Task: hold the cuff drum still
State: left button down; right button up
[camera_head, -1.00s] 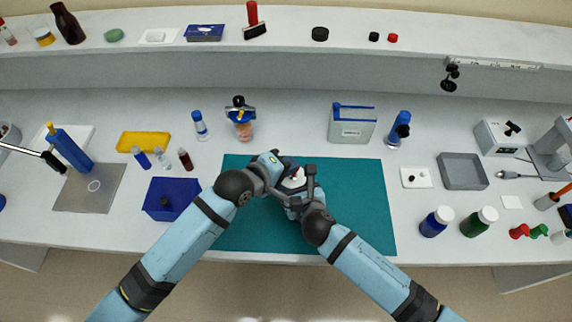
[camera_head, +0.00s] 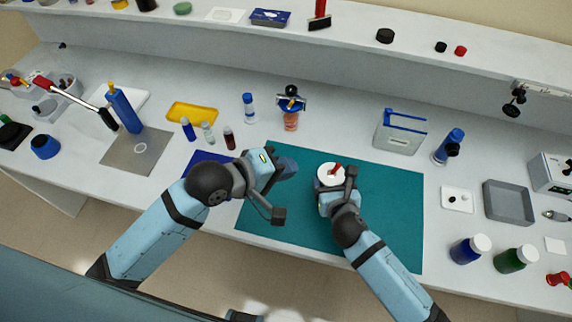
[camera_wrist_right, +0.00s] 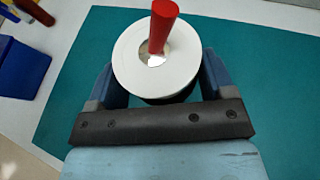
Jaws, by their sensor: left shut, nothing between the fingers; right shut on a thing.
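The cuff drum (camera_head: 325,179) looks like a round body with a white ring-shaped top, standing on the teal mat (camera_head: 390,215). A red rod (camera_wrist_right: 163,22) sticks up from the hole in its top. My right gripper (camera_head: 337,188) is shut on the drum. In the right wrist view the drum's top (camera_wrist_right: 128,66) lies between the two blue-grey fingers, with a dark side just showing below it. My left gripper (camera_head: 288,168) is shut and empty, to the left of the drum and apart from it, above the mat's left part. The drum's lower side is mostly hidden.
A blue tray (camera_head: 199,163) lies partly behind my left arm. A white dish (camera_head: 457,200) and jars (camera_head: 467,250) stand right. The mat's right part is clear.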

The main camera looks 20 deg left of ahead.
jog(key=o, duration=1)
